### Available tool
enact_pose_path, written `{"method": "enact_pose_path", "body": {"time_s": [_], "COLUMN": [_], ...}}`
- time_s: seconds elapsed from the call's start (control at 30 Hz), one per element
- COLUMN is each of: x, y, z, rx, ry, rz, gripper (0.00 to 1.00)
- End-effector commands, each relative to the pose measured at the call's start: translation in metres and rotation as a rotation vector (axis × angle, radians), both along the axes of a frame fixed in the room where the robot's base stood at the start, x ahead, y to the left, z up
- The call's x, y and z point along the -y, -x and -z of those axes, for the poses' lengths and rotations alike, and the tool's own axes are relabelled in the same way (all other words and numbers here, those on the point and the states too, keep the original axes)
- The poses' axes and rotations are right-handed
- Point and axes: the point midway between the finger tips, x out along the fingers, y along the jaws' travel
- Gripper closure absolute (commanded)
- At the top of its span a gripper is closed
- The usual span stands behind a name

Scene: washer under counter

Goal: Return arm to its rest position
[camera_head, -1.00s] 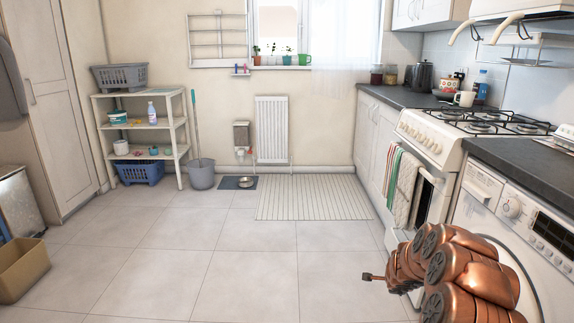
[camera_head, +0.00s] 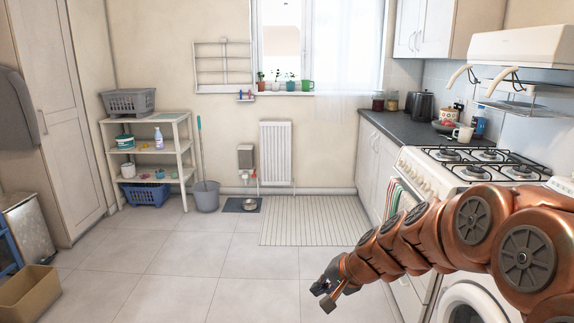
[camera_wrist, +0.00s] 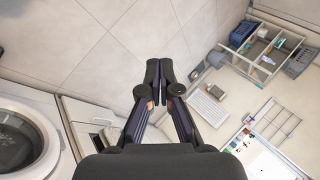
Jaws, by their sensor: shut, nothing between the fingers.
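My gripper (camera_head: 328,286) shows in the head view at the lower right of centre, at the end of my copper arm. It hangs in the air over the tiled floor, left of the stove and the washer. In the wrist view my gripper (camera_wrist: 159,72) is shut, with its two dark fingertips together and nothing between them. My arm reaches in from the right edge of the head view and covers part of the stove front and washer.
The white washer (camera_head: 466,306) stands under the counter at the lower right; its round door (camera_wrist: 22,140) shows in the wrist view. The stove (camera_head: 450,172) is beside it. A cardboard box (camera_head: 28,296) sits at the lower left. The middle floor (camera_head: 215,262) is clear.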

Motion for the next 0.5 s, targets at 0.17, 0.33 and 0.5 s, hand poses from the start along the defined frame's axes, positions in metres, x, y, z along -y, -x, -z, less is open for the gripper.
{"method": "enact_pose_path", "body": {"time_s": [0.17, 0.33, 0.5], "x": [-0.007, 0.003, 0.026], "y": [0.074, 0.145, 0.216], "z": [-0.047, -0.073, -0.097], "rx": [-0.052, -0.127, -0.218], "ry": [0.091, 0.197, 0.313], "rz": [-0.177, -0.317, -0.431], "gripper": [1.0, 1.0, 1.0]}}
